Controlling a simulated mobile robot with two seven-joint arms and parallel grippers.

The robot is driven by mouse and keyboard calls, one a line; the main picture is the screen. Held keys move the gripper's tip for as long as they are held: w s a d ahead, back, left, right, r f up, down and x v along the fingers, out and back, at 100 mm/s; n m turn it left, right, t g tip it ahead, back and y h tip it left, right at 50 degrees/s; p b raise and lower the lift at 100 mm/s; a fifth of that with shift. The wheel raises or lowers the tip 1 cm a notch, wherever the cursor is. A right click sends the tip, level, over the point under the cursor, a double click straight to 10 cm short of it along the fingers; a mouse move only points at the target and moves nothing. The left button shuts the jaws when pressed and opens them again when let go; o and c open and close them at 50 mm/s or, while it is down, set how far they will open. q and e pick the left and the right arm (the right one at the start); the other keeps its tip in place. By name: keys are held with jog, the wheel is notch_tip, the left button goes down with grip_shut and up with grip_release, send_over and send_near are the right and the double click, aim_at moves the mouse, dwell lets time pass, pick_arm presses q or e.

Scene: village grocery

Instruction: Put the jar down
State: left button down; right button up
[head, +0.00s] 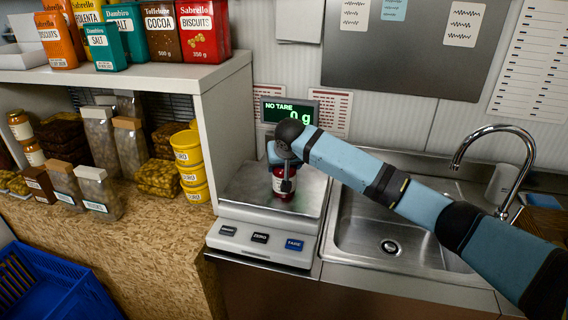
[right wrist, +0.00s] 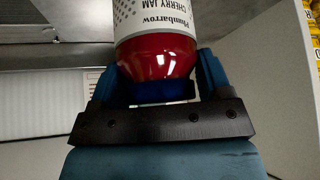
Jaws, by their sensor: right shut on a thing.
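A red jar of cherry jam with a white label (head: 283,188) is upright over the steel pan of the kitchen scale (head: 232,197). My right gripper (head: 285,166) reaches down from above and is shut on the jar's upper part. In the right wrist view the jar (right wrist: 157,55) sits between the two blue fingers of the gripper (right wrist: 155,80). The scale's display (head: 290,111) reads "NO TARE" and 0 g. I cannot tell whether the jar's base touches the pan. My left gripper is not in view.
A steel sink (head: 390,236) with a curved tap (head: 497,137) is right of the scale. Yellow tubs (head: 190,167) and bagged goods stand on the wooden counter (head: 150,255) to the left. A blue crate (head: 65,297) is at lower left.

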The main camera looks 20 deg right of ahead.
jog(key=shift+r, duration=0.1)
jog(key=o, duration=1.3)
jog(key=v, duration=1.2)
